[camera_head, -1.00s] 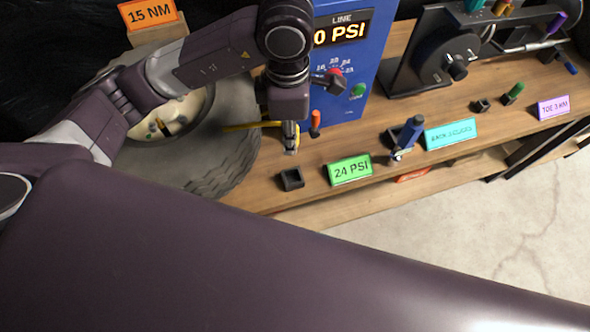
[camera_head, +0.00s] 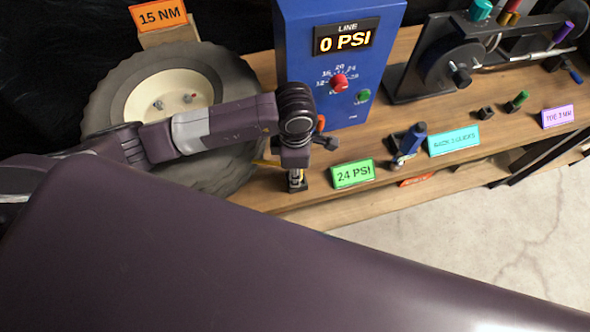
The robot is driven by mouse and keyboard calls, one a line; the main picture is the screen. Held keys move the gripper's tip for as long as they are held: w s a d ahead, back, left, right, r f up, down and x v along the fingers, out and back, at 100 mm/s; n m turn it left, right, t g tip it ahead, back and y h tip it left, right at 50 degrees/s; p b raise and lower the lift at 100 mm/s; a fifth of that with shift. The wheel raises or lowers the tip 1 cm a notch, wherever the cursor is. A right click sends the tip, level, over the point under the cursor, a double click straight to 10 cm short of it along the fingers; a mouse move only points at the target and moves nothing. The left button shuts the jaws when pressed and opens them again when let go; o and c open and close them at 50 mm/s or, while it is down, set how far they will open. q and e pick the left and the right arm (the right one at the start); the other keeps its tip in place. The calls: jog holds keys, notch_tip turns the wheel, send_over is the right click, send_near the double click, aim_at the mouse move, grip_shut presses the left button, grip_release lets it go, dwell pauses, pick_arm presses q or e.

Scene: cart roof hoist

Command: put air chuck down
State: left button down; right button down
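My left gripper (camera_head: 297,178) points straight down at the small black holder (camera_head: 298,188) on the bench, just left of the green 24 PSI sign (camera_head: 353,174). Its fingers are close together around the air chuck, which is mostly hidden by them. A short piece of yellow hose (camera_head: 265,162) shows left of the gripper. The chuck's lower end is at or in the holder; I cannot tell how deep it sits. My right gripper is not in view.
The blue line box (camera_head: 338,65) reads 0 PSI behind my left gripper. A wheel (camera_head: 170,100) stands at left under my arm. A blue tool (camera_head: 408,140) stands right of the 24 PSI sign. The wooden bench's front edge is close.

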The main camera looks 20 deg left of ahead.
pick_arm(q)
jog(key=shift+f, duration=0.2)
jog(key=c, duration=1.8)
grip_release()
jog(key=shift+o, duration=0.6)
jog(key=shift+r, duration=0.15)
